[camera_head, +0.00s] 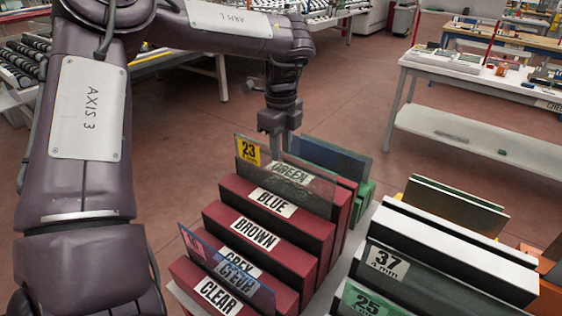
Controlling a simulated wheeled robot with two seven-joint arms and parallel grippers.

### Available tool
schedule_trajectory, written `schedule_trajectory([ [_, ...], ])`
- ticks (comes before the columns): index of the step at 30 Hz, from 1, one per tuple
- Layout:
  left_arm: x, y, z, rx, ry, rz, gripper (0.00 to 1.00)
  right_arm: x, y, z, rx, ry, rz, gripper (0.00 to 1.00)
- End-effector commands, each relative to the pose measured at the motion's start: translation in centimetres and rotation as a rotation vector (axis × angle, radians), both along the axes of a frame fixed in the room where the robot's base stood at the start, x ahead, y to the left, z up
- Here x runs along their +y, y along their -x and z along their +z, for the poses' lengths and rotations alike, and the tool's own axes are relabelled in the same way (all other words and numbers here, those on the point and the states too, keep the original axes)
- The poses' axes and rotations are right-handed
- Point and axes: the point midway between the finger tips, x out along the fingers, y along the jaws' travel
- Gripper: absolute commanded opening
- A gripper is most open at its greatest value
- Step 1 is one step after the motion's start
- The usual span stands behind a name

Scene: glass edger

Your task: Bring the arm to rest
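My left arm comes in from the left and arches over the floor. My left gripper (281,146) points down at the back of a red slotted rack (312,233). Its fingertips are by the top edge of a glass pane (318,184) with a yellow 23 label, in front of the GREEN slot. I cannot tell whether the fingers touch the pane, or whether they are open or shut. My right gripper is out of view.
The red rack has slots marked BLUE, BROWN, GREY and CLEAR. A tinted pane (236,272) stands at its front, and a dark blue pane (330,157) behind. A white table (470,72) is farther back; open floor lies between.

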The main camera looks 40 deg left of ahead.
Motion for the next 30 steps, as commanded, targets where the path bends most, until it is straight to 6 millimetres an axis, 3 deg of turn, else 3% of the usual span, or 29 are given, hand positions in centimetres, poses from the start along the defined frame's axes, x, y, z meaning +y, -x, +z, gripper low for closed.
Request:
schedule_trajectory([
  [5, 0.0, 0.0, 1.2, 0.000, 0.000, 0.001, 0.29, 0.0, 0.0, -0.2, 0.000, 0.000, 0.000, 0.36],
  [22, 0.0, 0.0, 1.3, 0.000, 0.000, 0.000, 0.29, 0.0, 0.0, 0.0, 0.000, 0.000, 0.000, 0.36],
  [30, 0.0, 0.0, 5.5, 0.000, 0.000, 0.000, 0.29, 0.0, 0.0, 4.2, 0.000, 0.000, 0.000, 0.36],
])
